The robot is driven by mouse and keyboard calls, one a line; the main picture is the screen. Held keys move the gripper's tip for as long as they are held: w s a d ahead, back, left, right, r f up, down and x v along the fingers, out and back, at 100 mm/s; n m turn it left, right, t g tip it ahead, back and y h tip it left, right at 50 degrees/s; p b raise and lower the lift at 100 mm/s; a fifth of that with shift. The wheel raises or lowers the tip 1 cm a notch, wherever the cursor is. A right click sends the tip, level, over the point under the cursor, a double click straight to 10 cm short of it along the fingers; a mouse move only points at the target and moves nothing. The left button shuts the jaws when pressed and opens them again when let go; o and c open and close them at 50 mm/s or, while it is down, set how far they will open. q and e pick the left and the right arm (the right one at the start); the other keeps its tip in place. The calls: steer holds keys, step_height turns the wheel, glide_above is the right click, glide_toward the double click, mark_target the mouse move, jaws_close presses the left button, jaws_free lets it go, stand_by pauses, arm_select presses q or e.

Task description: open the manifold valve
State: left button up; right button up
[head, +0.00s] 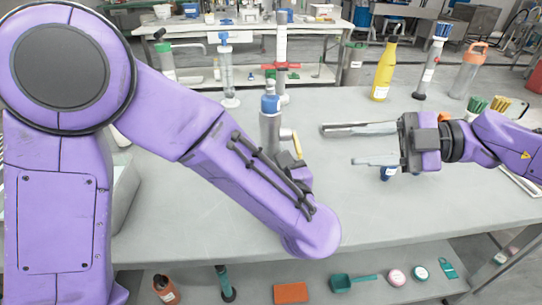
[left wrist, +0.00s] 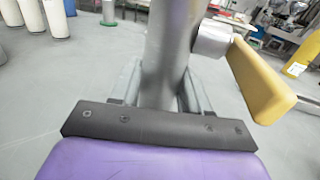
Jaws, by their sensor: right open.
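The manifold valve (head: 270,131) is an upright grey metal body with a blue top and a yellow handle (head: 288,135), standing mid-table. The left wrist view shows its grey post (left wrist: 168,45) close up, with the yellow handle (left wrist: 262,82) sticking out to the right. My left gripper (left wrist: 166,84) has one finger on each side of the post, with no clear gap showing. In the head view, its fingers are hidden behind my own arm. My right gripper (head: 338,145) is open and empty to the right of the valve, its fingers pointing left toward the handle.
A yellow bottle (head: 385,70), a grey and blue bottle (head: 430,62) and an orange-lidded bottle (head: 468,70) stand at the table's back right. A small dark blue item (head: 387,173) is beneath my right gripper. The table front (head: 400,225) is clear.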

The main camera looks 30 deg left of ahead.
steer(key=shift+c, duration=1.4)
steer(key=m+g, duration=0.6)
steer(key=m, duration=1.8)
glide_toward(301, 149)
steer(key=x, duration=0.8)
steer(key=shift+w+a+f, duration=0.25)
steer(key=shift+w+f, duration=0.15)
jaws_close()
